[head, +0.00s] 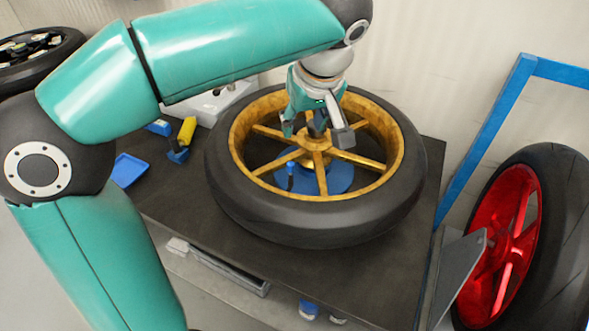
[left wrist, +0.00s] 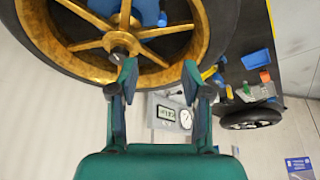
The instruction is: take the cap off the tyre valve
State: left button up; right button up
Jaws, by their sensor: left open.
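A wheel with a black tyre (head: 300,228) and gold rim lies flat on a dark bench; its gold spokes (left wrist: 85,45) show in the left wrist view. A small upright blue-topped piece (head: 290,176) stands inside the rim near the front left; it may be the capped valve, but I cannot be sure. A blue piece also shows near the spokes in the left wrist view (left wrist: 162,19). My left gripper (head: 318,132) is open and empty above the wheel's hub, apart from the blue piece. Its fingers (left wrist: 158,80) point toward the rim. My right gripper is out of view.
A grey gauge box (left wrist: 169,112) stands beside the wheel. A yellow tool (head: 187,130) and a blue tray (head: 130,170) lie at the bench's left. A red wheel (head: 500,240) stands at the right beside a blue frame (head: 490,135).

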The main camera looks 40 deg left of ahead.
pick_arm(q)
send_over(291, 164)
jog(key=s+d, duration=0.1)
jog(key=d, duration=0.1)
notch_tip(291, 164, down, 10)
jog(key=shift+x, duration=2.85)
jog(key=c, duration=0.8)
